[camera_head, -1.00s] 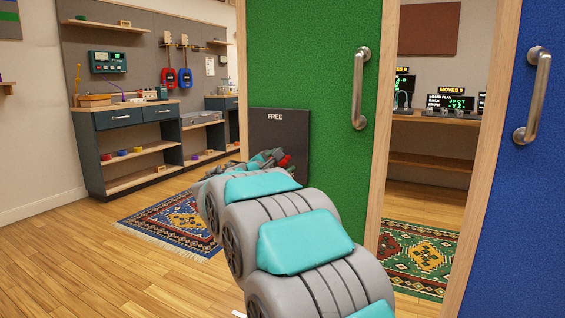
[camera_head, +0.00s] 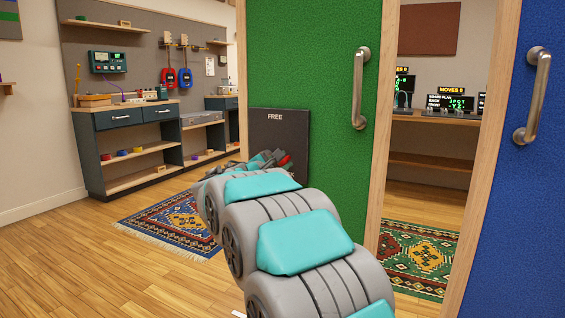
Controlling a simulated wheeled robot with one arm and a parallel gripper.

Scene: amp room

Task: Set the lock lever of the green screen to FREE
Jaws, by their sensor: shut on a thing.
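The green screen (camera_head: 300,60) stands upright in the middle of the view, with a metal handle (camera_head: 360,88) near its right edge. A dark lock plate (camera_head: 295,140) marked FREE at its top is on the screen's lower left part. My arm reaches up from the bottom to this plate. My gripper (camera_head: 275,160) is at the plate's left side, below the word FREE, and is mostly hidden by my own arm. A small red piece (camera_head: 285,161) shows at the gripper, and it is shut on what seems to be the lock lever. The lever's exact position is hidden.
A blue screen (camera_head: 520,200) with a metal handle stands at the right. Between the screens, a desk (camera_head: 440,118) with displays and a green rug (camera_head: 415,255) show. A workbench (camera_head: 125,118) stands at the back left, with a blue rug (camera_head: 180,220) before it. Floor at left is clear.

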